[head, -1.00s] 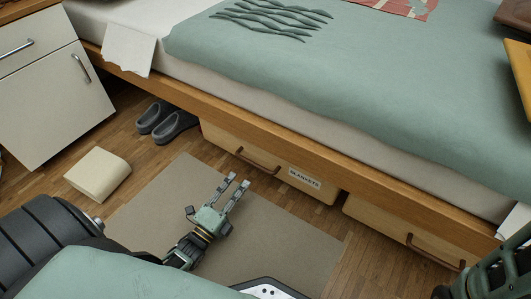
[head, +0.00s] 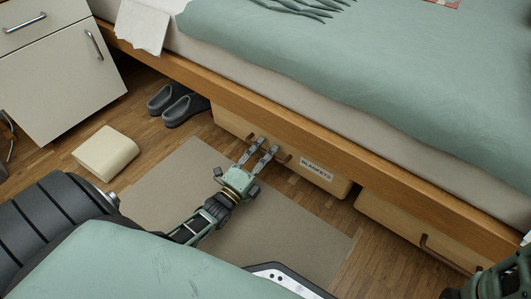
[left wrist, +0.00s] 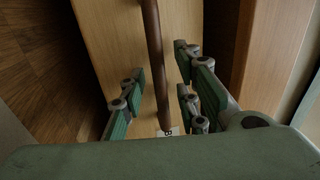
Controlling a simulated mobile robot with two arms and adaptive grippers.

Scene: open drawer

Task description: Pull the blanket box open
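The blanket box (head: 232,122) is a pale wooden box under the bed, with a label reading "BLANKETS" (head: 316,171) on its front. Its brown bar handle (head: 286,159) is partly hidden behind my left gripper (head: 262,149). In the left wrist view the handle (left wrist: 154,50) runs between the fingers of my left gripper (left wrist: 158,88). The fingers are open on either side of the bar, with gaps showing. The box front (left wrist: 112,38) lies just beyond the fingertips. Part of my right arm shows at the bottom right corner of the head view; its gripper does not show.
A second box (head: 400,225) with a brown handle is to the right under the bed frame (head: 330,138). Grey slippers (head: 180,105) lie left of the blanket box. A cream block (head: 106,152) and a white cabinet (head: 60,80) are farther left. A flat mat (head: 285,232) covers the floor in front.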

